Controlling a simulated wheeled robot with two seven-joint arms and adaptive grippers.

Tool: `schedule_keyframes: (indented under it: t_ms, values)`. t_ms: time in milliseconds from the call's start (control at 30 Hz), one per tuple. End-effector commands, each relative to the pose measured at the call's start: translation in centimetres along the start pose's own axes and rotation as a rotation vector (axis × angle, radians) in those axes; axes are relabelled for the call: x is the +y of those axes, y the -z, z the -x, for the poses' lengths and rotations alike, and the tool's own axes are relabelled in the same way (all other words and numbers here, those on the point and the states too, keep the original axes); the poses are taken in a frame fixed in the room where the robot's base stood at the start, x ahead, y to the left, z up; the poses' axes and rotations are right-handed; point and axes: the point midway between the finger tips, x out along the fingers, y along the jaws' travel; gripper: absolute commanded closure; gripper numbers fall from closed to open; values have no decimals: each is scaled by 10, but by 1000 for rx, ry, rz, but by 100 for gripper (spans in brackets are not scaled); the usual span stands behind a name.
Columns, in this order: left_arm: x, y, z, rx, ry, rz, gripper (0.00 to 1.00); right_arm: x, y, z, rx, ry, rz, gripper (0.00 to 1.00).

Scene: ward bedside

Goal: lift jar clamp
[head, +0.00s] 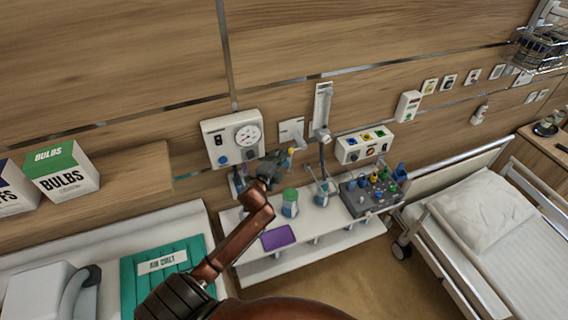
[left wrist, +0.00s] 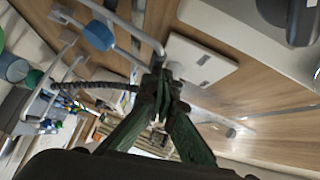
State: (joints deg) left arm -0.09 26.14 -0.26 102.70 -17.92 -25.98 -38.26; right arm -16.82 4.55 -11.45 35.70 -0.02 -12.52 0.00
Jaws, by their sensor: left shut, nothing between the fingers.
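My left gripper (head: 270,168) is at the wall below the white gauge panel (head: 232,138), above the back of the white shelf. In the left wrist view its green fingers (left wrist: 159,92) meet, shut and empty. I cannot clearly pick out the jar clamp; the gripper and arm cover part of the wall fittings. A jar with a green lid (head: 290,203) stands on the shelf, right of my left forearm. Another jar with a blue part (head: 321,194) stands farther right, under a wall tube. A blue round part (left wrist: 99,35) and metal rods show beside the fingers. My right gripper is not seen.
The white shelf (head: 262,268) carries a purple pad (head: 278,237) and a grey box with coloured knobs (head: 368,196). A teal folded pack (head: 150,285) lies at left. A bed (head: 478,215) stands at right. A white socket panel (head: 364,145) is on the wall.

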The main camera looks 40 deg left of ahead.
Motion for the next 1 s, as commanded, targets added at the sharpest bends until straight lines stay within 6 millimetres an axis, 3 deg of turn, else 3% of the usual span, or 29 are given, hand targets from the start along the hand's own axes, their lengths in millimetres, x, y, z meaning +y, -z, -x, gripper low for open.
schedule_keyframes:
  t_ms: [267, 467, 1000]
  values:
    - [0, -4, 0, -6, 1, 0, 100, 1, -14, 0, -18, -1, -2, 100]
    - [0, -5, 6, -6, 0, -1, 100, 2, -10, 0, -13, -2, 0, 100]
    - [1, -2, 105, -3, 0, 0, 100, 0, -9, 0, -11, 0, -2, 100]
